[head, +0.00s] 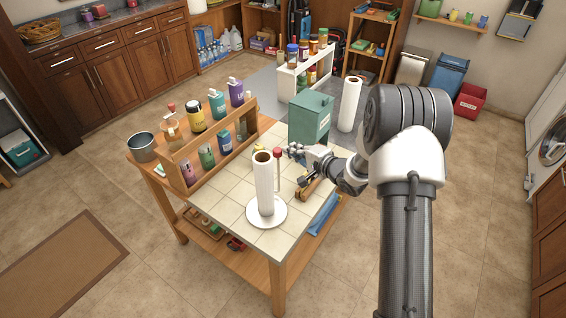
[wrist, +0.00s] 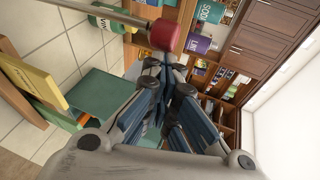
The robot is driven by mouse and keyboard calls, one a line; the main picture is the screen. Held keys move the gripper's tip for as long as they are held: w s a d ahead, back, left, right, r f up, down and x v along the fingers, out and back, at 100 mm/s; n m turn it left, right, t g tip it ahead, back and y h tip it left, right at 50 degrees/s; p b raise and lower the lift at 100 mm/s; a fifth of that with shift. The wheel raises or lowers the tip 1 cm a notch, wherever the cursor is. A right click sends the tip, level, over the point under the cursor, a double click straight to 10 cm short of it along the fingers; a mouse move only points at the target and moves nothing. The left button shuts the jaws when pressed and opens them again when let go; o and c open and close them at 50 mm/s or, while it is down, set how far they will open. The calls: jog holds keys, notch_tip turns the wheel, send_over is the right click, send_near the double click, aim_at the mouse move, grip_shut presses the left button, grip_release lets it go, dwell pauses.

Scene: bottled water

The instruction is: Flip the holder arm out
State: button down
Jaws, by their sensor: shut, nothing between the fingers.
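The paper towel holder has a round white base (head: 267,216) on the tiled table top and carries an upright white roll (head: 264,188). Its holder arm is a thin upright rod (head: 277,175) with a red knob (head: 277,153) on top, standing close along the roll's right side. In the wrist view the red knob (wrist: 165,36) and pale rod (wrist: 100,13) lie just past my fingertips. My gripper (head: 292,149) is shut and empty, right of the knob. It also shows in the wrist view (wrist: 168,68). I cannot tell whether the fingertips touch the knob.
A wooden caddy (head: 190,160) with several bottles stands left of the roll. A green box (head: 310,118) stands behind my gripper, with another paper roll (head: 350,103) beyond it. The tiles (head: 222,197) around the base's left side are clear.

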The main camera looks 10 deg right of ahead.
jog(key=shift+w+a+n+g+y+p, duration=0.15)
jog(key=shift+w+n+g+y+p, duration=0.25)
jog(key=shift+w, duration=0.35)
dwell(0.8)
